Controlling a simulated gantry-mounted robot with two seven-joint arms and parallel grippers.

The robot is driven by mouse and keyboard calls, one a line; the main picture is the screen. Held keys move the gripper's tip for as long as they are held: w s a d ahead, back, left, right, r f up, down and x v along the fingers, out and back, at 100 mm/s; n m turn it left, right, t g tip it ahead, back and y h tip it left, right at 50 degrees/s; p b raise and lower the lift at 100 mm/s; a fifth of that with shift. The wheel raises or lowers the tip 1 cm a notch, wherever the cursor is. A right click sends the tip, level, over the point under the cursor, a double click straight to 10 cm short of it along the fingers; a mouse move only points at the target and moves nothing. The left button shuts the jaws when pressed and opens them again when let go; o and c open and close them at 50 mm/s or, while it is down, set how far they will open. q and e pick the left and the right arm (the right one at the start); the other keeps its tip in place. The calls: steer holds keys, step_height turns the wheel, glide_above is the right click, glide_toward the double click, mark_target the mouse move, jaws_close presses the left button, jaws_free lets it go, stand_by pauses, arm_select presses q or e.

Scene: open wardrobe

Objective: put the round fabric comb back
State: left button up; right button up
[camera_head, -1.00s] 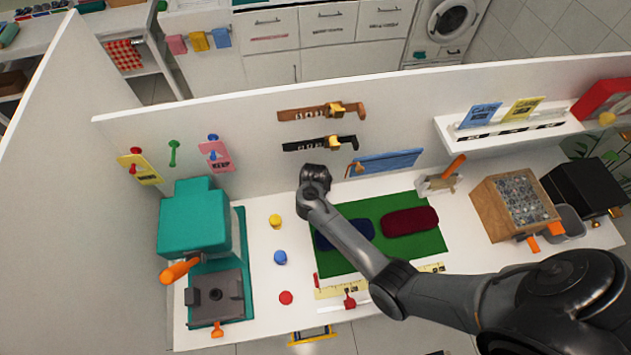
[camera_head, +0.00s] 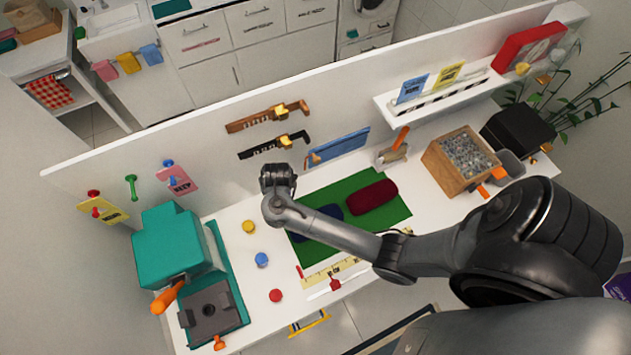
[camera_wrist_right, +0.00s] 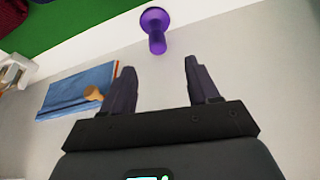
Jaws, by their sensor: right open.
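I cannot pick out a round fabric comb for certain in either view. My right gripper (camera_wrist_right: 158,78) is open, with nothing between its two dark fingers. A purple round-headed peg (camera_wrist_right: 156,28) is just beyond the fingertips in the right wrist view, apart from them. It seems to stick out from the pale wall panel. In the head view my right arm reaches in from the right and its wrist hides the fingers and the purple peg. A blue cloth (camera_wrist_right: 75,92) with a wooden knob (camera_wrist_right: 93,93) is left of the fingers. My left gripper is not in view.
A green mat (camera_head: 400,205) holds a dark red pad (camera_head: 373,196) and a dark blue pad, partly covered by my arm. A teal press (camera_head: 165,250) stands left. Yellow, blue and red knobs lie between. Two clamp-like tools (camera_head: 268,116) hang on the panel. A box of grey pieces (camera_head: 440,168) stands right.

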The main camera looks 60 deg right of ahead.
steer(key=s+a+r+n+y, duration=0.1)
steer(key=s+a+r+n, duration=0.1)
steer(key=s, duration=0.5)
steer(key=s+a+r+n+y, duration=0.1)
steer(key=s+a+r+n, duration=0.2)
steer(key=s, duration=0.4)
steer(key=s+a+r+n, duration=0.2)
steer(key=s+r+n, duration=0.2)
steer(key=s, duration=0.3)
steer(key=shift+s+a+r+n+y, duration=0.15)
steer(key=shift+s+a+n+y, duration=0.15)
steer(key=shift+n+y, duration=0.1)
steer(key=shift+r, duration=0.1)
